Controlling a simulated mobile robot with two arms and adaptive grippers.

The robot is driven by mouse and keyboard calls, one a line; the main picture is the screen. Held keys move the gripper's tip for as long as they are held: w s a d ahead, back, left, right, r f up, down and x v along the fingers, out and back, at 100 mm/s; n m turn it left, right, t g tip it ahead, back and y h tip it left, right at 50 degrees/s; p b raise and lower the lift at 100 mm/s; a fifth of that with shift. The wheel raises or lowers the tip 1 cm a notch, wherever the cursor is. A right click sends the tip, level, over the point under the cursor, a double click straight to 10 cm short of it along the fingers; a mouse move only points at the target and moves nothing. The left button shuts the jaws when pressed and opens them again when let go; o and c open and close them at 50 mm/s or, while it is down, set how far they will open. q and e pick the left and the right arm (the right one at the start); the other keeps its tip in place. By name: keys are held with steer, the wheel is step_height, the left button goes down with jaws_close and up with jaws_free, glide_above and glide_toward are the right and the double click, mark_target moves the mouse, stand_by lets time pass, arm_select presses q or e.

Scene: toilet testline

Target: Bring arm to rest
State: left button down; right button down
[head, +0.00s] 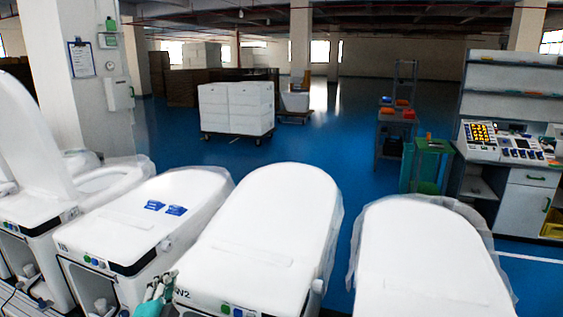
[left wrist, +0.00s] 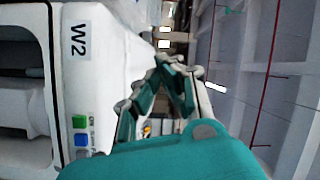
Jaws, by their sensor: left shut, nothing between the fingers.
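My left gripper (head: 162,283) shows at the bottom of the head view, in the gap between the toilet marked W2 (head: 255,240) and the toilet to its left (head: 135,215). In the left wrist view the gripper's teal and grey fingers (left wrist: 158,68) come together at the tips, shut with nothing between them. The W2 toilet's side panel (left wrist: 85,85), with green and blue buttons, is close to the left of the fingers; I cannot tell whether they touch it. My right gripper is in neither view.
Another toilet (head: 430,265) stands at the right, and one with a raised lid (head: 35,130) at the far left. Two blue pieces (head: 165,208) lie on a closed lid. A control desk (head: 510,145) and a cart of white boxes (head: 236,108) stand behind. Blue floor (head: 330,135) is open there.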

arm_select(q)
steer(key=s+f+n+g, duration=0.7)
steer(key=s+f, duration=0.7)
steer(key=s+d+f+n+g+h, duration=0.1)
steer(key=s+d+f+n+g, duration=0.2)
steer(key=s, duration=0.6)
steer(key=s+d+f+n+g, duration=0.1)
steer(key=s+f+g, duration=0.25)
steer(key=s, duration=0.65)
step_height(320, 180, down, 27)
steer(key=s+g+b, duration=0.2)
steer(key=s+a+f+g, duration=0.1)
steer(key=s+a+f, duration=0.1)
steer(key=s+f, duration=1.4)
step_height(320, 180, down, 2)
steer(key=shift+s+a+f+b, duration=0.1)
steer(key=shift+s+a+b, duration=0.15)
steer(key=shift+b, duration=0.2)
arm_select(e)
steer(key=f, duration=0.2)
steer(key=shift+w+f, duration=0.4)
arm_select(q)
steer(key=shift+g, duration=0.25)
steer(key=shift+w+m, duration=0.15)
steer(key=shift+m, duration=0.15)
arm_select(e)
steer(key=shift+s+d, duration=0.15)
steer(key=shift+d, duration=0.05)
